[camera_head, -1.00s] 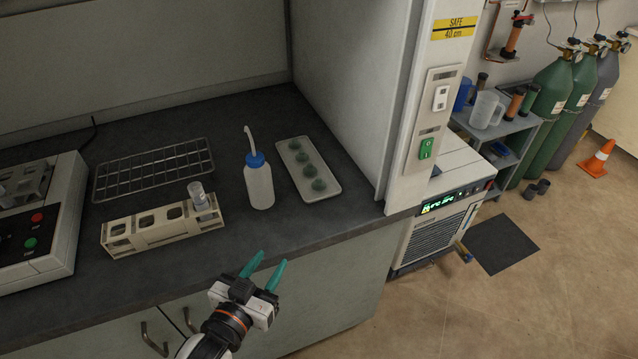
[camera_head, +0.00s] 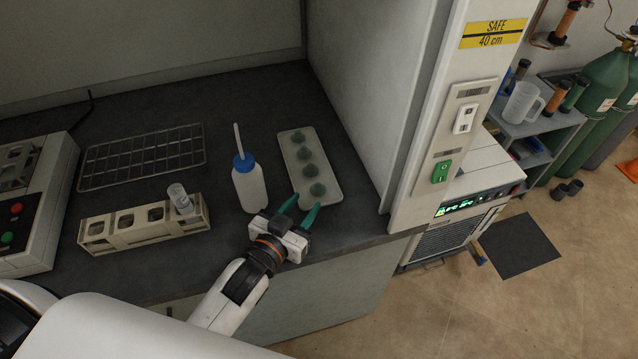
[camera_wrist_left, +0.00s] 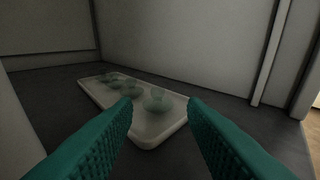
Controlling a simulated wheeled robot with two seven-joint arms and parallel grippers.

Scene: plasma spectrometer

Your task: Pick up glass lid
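Several small greenish glass lids stand in a row on a white tray (camera_head: 330,187) on the dark bench. The nearest glass lid (camera_head: 318,189) is at the tray's front end; it also shows in the left wrist view (camera_wrist_left: 158,100). My left gripper (camera_head: 302,207) has teal fingers spread apart, just in front of the tray's near end. In the left wrist view its fingers (camera_wrist_left: 160,128) are open with nothing between them, and the nearest lid lies beyond the gap. My right gripper is not in view.
A wash bottle (camera_head: 250,188) with a blue cap stands left of the tray, close to my left gripper. A beige rack (camera_head: 128,232) holds a small glass vessel (camera_head: 179,197). A wire rack (camera_head: 140,160) lies behind it. The cabinet side wall (camera_head: 365,110) rises right of the tray.

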